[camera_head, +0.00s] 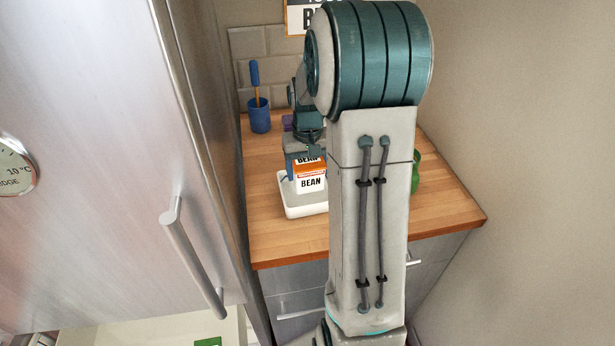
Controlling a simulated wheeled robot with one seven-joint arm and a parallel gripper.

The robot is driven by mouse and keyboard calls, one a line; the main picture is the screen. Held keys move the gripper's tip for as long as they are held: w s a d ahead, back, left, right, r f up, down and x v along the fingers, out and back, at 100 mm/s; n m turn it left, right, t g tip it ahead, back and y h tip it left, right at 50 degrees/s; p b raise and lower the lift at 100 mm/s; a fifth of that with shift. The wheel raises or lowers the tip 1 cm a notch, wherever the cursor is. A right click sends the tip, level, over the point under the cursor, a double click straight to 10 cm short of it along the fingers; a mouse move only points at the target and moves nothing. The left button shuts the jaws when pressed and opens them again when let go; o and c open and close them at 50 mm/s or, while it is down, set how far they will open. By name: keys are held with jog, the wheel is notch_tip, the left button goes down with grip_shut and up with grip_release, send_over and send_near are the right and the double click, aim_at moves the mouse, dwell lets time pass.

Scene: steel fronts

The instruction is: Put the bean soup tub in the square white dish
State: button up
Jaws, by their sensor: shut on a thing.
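The bean soup tub (311,182), white and orange with the word BEAN on it, is in the middle of the view, partly hidden by my arm. My gripper (300,160) is above it and shut on it. The square white dish (305,211) sits on the wooden counter, directly below and around the tub in the picture. Its right part is hidden behind my arm. I cannot tell whether the tub touches the dish floor or is held just above it.
A blue cup (259,115) with a blue-headed brush stands at the back left of the wooden counter (275,240). A green thing (416,172) shows right of my arm. A purple thing (288,122) is behind my gripper. A tall steel fridge (100,150) closes off the left.

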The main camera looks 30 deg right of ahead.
jog(key=shift+f+p, duration=0.4)
jog(key=shift+f, duration=1.6)
jog(key=shift+f, duration=0.25)
jog(key=o, duration=1.3)
jog(key=shift+r, duration=0.1)
